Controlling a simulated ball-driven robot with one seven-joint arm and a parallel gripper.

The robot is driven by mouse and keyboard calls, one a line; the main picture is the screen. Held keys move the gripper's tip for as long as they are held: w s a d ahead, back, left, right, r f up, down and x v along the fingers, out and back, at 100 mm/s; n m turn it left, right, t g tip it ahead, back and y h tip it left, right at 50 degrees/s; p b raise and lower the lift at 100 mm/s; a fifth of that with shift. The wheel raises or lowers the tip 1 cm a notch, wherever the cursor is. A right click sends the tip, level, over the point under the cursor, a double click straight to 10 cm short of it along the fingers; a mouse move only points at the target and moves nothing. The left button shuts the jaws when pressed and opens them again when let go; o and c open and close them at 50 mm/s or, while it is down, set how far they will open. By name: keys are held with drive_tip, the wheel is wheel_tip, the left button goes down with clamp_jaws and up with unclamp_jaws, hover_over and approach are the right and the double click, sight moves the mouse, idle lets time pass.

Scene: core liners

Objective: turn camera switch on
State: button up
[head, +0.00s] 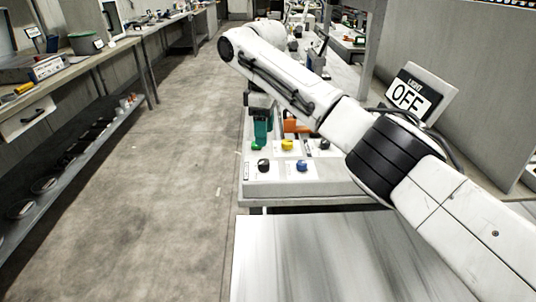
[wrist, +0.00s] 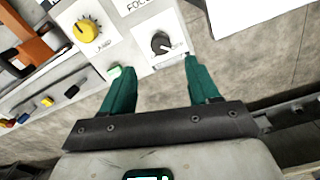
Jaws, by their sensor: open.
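No switch can be read as the camera switch in these views. In the wrist view a black knob (wrist: 160,42) on a white plate lies just beyond my open gripper (wrist: 156,68), roughly between its teal fingertips. The label beside it is too blurred to read. A small green button (wrist: 114,71) is by the left fingertip. A yellow knob (wrist: 86,30) labelled like "LAMP" is to the upper left. In the head view my gripper (head: 262,130) hangs over the panel (head: 333,187), above a green control (head: 256,146); its fingertips are hard to make out there.
The panel also carries a black knob (head: 263,165) and a blue knob (head: 302,165) near its front. An orange object (head: 296,126) lies behind. A sign (head: 408,96) reads "LIGHT OFF". Open floor (head: 170,180) lies left, with a cluttered workbench (head: 80,65) beyond.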

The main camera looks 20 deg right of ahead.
sight(265, 162)
wheel_tip(265, 162, down, 10)
drive_tip(key=shift+r, duration=0.15)
idle(0.4)
drive_tip(key=c, duration=1)
drive_tip(key=shift+c, duration=0.2)
